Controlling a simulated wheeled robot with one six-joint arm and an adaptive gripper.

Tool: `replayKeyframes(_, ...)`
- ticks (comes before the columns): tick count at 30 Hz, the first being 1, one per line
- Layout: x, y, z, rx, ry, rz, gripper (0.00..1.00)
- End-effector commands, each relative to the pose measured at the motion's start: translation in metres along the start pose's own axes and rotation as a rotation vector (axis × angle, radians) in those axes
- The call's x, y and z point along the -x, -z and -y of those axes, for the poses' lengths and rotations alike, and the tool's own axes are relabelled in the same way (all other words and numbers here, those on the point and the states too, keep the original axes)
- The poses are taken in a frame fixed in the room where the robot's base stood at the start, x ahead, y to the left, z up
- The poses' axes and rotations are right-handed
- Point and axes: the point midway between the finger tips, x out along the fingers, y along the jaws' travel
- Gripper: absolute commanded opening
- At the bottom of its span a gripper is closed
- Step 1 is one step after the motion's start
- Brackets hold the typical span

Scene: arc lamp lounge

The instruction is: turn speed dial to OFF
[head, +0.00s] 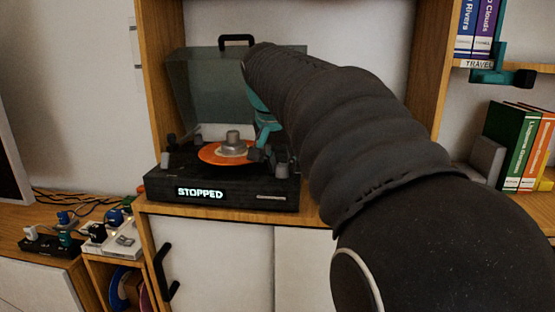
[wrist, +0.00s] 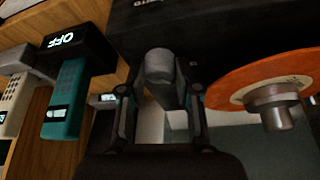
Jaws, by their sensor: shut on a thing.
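The turntable (head: 235,193) stands on a wooden cabinet in the head view, with its tinted lid (head: 200,85) raised and its front display reading STOPPED. My gripper (head: 268,155) reaches down at the right of the orange record (head: 212,153). In the wrist view my gripper (wrist: 160,88) is shut on a grey knob (wrist: 160,62), with a finger on either side. I take this knob to be the speed dial; its markings cannot be read. The record (wrist: 245,82) and a metal centre weight (wrist: 275,105) lie to its right there.
In the wrist view a black block (wrist: 78,48) with a lit OFF label and a teal part stands at left. In the head view small devices and cables (head: 75,235) lie at lower left. Books (head: 520,145) stand at right. My arm hides the cabinet's right side.

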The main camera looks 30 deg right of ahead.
Motion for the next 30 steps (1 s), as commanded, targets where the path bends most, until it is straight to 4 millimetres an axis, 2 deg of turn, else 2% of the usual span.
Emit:
replayKeyframes(15,-0.001,0.0011,0.0002,-0.394,-0.169,-0.001,0.0)
replayKeyframes(30,-0.001,0.0011,-0.0006,-0.533,-0.228,-0.001,0.0)
